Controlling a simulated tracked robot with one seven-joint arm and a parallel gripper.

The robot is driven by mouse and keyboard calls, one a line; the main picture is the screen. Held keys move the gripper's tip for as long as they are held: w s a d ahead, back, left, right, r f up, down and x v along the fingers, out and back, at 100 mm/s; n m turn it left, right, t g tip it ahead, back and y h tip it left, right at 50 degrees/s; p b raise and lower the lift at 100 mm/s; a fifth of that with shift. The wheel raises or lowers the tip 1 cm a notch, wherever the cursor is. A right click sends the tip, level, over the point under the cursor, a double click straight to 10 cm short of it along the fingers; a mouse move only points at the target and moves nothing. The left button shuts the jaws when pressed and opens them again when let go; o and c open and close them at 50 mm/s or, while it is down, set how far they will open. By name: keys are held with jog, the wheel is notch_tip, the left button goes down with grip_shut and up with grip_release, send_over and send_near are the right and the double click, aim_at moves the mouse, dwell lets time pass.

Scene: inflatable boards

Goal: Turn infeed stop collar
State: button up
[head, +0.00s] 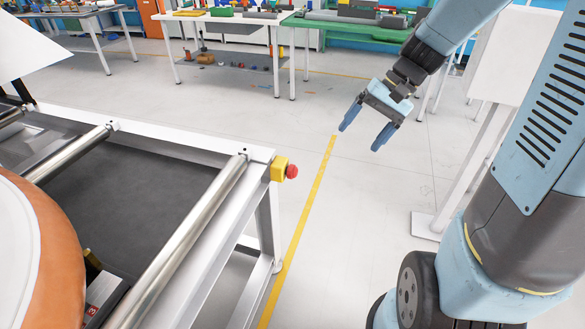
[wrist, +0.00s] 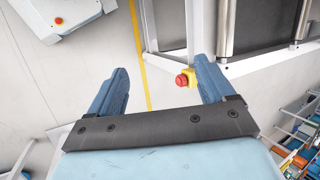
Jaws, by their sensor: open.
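A separate collar cannot be made out at this size. In the wrist view the red button (wrist: 181,81) and yellow housing (wrist: 193,78) show close to the right finger in the picture, beyond the fingertips. My gripper (head: 362,137) is open and empty, in the air to the right of and beyond the stop in the head view. Its two blue fingers also show in the wrist view (wrist: 162,78), spread apart. Nothing touches the stop.
The white conveyor frame (head: 190,146) carries metal rollers (head: 192,238) and a dark bed. An orange and white rounded object (head: 38,262) is at the left. A white stand (head: 428,226) is at the right. Cluttered tables are at the back. The floor along the yellow line (head: 312,215) is clear.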

jog(key=w+a+f+m+y, duration=0.1)
jog(key=w+f+m+y, duration=0.25)
jog(key=w+f, duration=0.35)
jog(key=w+a+f+m+y, duration=0.2)
jog(key=w+f+y, duration=0.25)
jog(key=f, duration=0.45)
jog(key=m+t+y, duration=0.3)
jog(key=m+t, duration=0.4)
jog(key=m, duration=0.2)
send_near(296, 172)
jog(key=shift+n, duration=0.25)
jog(key=x, duration=0.3)
jog(key=f+x, duration=0.1)
jog(key=x, duration=0.3)
jog(key=w+x, duration=0.1)
jog(key=x, duration=0.2)
jog(key=shift+w+f, duration=0.15)
jog(key=shift+w, duration=0.05)
